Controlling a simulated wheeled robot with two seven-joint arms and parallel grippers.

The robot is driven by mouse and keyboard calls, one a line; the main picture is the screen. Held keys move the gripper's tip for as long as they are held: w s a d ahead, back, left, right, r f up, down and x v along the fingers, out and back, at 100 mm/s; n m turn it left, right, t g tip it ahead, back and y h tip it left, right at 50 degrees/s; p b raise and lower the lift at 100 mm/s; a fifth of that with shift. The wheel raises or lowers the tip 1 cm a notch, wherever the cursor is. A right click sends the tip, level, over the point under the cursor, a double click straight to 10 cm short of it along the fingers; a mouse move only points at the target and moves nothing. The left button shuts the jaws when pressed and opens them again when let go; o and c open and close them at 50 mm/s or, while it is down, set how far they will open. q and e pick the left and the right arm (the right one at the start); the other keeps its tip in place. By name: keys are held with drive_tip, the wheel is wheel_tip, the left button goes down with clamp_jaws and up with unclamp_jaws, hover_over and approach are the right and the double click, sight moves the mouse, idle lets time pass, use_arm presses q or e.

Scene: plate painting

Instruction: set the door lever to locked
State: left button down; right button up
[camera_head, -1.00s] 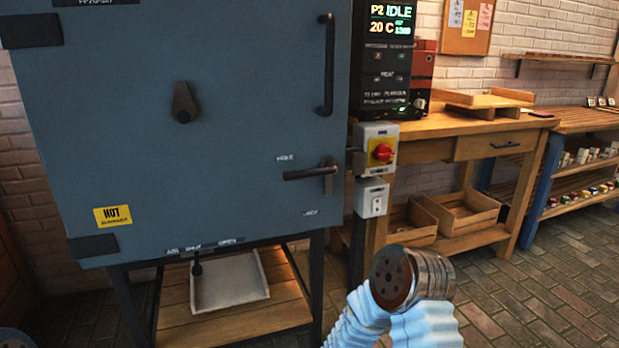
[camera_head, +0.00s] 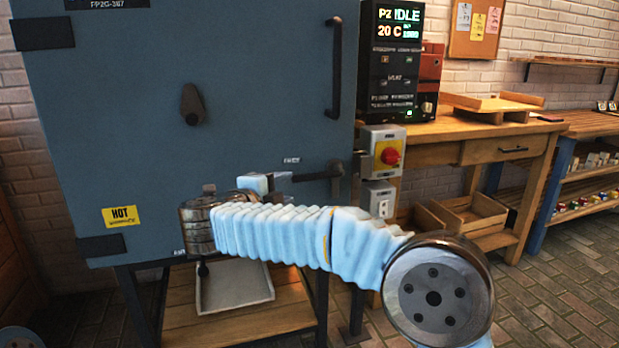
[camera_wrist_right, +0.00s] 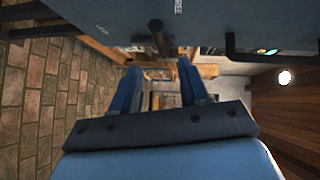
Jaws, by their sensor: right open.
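The door lever (camera_head: 318,175) is a dark bar on the blue kiln door, lying roughly horizontal with its free end to the left. A FREE label (camera_head: 291,160) sits just above it; the lower label is hidden behind my right arm. My right gripper (camera_head: 268,182) is at the lever's free end, largely hidden by my wrist and sleeve. In the right wrist view, my open fingers (camera_wrist_right: 160,70) point toward the lever (camera_wrist_right: 157,36), which shows between and just beyond the fingertips. I cannot tell if they touch it. My left gripper is not in view.
The door also has a vertical handle (camera_head: 335,68) and a dark knob (camera_head: 192,104). A red-yellow switch box (camera_head: 383,152) stands close right of the lever. A pale tray (camera_head: 235,287) lies on the shelf below the kiln. A workbench (camera_head: 480,128) stands to the right.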

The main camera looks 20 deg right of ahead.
sight(307, 178)
drive_tip(key=p+x, duration=0.1)
drive_tip(key=x, duration=1.1)
drive_tip(key=shift+w, duration=0.15)
clamp_jaws()
